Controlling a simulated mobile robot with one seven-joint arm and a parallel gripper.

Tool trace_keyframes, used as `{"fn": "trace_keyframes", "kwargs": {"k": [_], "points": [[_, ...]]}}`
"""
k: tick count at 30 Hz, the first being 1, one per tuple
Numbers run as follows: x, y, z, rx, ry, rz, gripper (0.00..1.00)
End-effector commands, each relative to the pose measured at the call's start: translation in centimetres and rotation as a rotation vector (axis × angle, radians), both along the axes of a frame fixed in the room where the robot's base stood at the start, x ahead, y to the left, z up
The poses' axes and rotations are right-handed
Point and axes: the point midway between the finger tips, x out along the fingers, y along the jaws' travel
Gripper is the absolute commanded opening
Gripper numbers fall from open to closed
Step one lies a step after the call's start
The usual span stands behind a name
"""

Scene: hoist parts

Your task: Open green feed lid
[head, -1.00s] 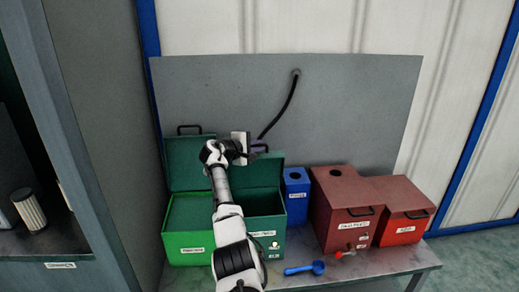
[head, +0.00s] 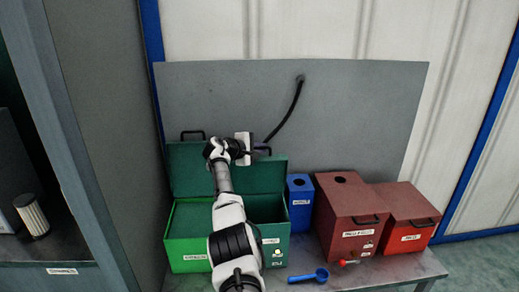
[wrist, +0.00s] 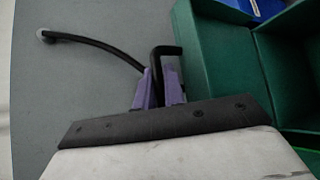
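Two green boxes stand side by side, the left one bright green (head: 188,250) and the right one darker green (head: 275,250). Both lids stand raised at the back: the left lid (head: 185,170) with a black handle on top, and the right lid (head: 265,175), partly hidden by my arm. My gripper (head: 255,148) is at the top edge of the right lid. In the wrist view, the purple fingers (wrist: 158,90) sit close on either side of one leg of its black handle (wrist: 166,50). The box labels are too small to read.
A blue box (head: 299,215) and two red boxes (head: 350,232) (head: 402,225) stand to the right. A blue scoop (head: 310,276) lies on the grey bench in front. A grey panel (head: 350,110) with a black hose (head: 290,112) rises close behind the lids.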

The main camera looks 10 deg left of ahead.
Motion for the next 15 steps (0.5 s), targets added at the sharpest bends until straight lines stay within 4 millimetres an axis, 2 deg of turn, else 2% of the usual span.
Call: {"fn": "trace_keyframes", "kwargs": {"k": [1, 5, 15], "points": [[0.01, -0.03, 0.0, -0.002, 0.0, 0.0, 0.16], [0.0, -0.03, -0.01, -0.001, 0.0, 0.0, 0.32], [-0.13, 0.08, -0.15, 0.0, 0.002, 0.0, 0.32]]}}
